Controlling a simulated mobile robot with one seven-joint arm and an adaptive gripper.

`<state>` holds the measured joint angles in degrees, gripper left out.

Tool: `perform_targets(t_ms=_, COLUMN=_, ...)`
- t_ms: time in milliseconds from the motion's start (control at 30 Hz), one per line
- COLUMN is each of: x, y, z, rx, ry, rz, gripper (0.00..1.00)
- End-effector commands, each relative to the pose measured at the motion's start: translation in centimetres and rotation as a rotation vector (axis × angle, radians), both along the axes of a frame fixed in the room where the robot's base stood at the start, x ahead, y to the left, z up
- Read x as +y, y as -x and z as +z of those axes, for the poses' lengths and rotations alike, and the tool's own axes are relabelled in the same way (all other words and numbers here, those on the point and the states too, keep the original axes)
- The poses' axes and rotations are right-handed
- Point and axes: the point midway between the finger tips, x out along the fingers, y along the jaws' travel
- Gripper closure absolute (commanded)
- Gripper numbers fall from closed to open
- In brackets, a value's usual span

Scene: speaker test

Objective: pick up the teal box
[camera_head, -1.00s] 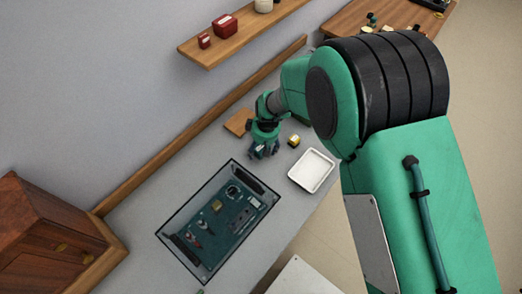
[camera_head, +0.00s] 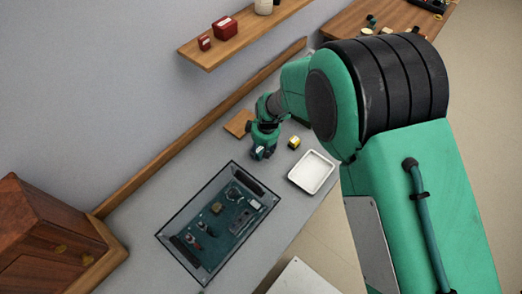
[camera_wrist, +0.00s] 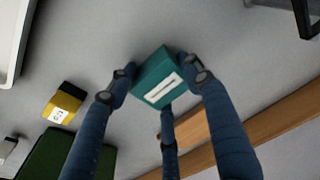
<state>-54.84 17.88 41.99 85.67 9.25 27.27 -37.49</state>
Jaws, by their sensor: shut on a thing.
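The teal box (camera_wrist: 154,80) with a white label shows in the middle of the wrist view. My gripper (camera_wrist: 160,76) has dark blue fingers and is shut on the box, with fingertips against opposite sides and a third finger below it in the picture. In the head view my gripper (camera_head: 263,151) is low over the grey worktop (camera_head: 217,147). There the box is mostly hidden by the fingers. I cannot tell whether the box still touches the worktop.
A wooden board (camera_head: 239,123) lies to the left. A dark-framed case (camera_head: 203,210) with several small items lies nearer. A wall shelf (camera_head: 238,37) is above.

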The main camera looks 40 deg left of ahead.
Motion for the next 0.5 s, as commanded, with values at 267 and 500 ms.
perform_targets(t_ms=267, x=0.0, y=0.0, z=1.2, rx=-0.001, ry=-0.001, rz=0.000, gripper=0.90)
perform_targets(t_ms=500, x=0.1, y=0.0, z=4.4, rx=-0.001, ry=-0.002, rz=0.001, gripper=0.91)
